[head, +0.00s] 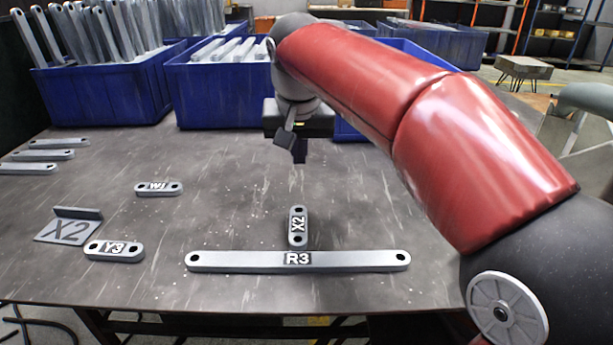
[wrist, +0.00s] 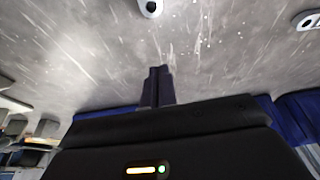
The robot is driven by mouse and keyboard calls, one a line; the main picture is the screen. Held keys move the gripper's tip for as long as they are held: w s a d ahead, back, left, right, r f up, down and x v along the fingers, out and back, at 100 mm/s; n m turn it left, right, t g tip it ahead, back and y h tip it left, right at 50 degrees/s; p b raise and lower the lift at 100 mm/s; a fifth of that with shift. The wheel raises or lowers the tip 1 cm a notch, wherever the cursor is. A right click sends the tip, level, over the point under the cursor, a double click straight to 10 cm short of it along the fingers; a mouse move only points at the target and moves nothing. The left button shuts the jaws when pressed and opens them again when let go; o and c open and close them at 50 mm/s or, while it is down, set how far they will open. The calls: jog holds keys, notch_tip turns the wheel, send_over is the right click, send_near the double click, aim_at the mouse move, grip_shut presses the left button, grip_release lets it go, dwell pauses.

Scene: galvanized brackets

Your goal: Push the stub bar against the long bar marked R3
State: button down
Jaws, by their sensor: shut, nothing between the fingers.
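The long grey bar marked R3 (head: 342,261) lies flat across the front of the table, with a hole at each end. A short grey stub bar marked X2 (head: 298,226) lies crosswise to it, its near end at the long bar's far edge. I cannot tell whether they touch. Other stub bars are marked W1 (head: 158,188) and Y3 (head: 114,251). My gripper (head: 299,155) is shut and empty, beyond the X2 bar's far end and apart from it. In the wrist view, my closed fingers (wrist: 158,84) point toward a bar end with a hole (wrist: 150,8).
Several grey bars (head: 45,155) lie at the far left. Blue bins (head: 215,95) with metal bars line the back. The table right of the X2 bar is clear.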

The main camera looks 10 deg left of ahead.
aim_at(301, 208)
jog(key=b+x, duration=0.1)
jog(key=x, duration=0.8)
jog(key=shift+f, duration=0.4)
jog(key=s, duration=0.2)
jog(key=shift+s+d+r+b, duration=0.2)
jog(key=shift+s+d+b, duration=0.1)
jog(key=shift+d, duration=0.1)
jog(key=shift+s+d, duration=0.15)
jog(key=shift+s, duration=0.45)
jog(key=shift+s+d+b, duration=0.15)
jog(key=shift+s+b, duration=0.05)
jog(key=shift+s, duration=0.35)
jog(key=shift+s+d+b, duration=0.15)
jog(key=shift+s, duration=0.45)
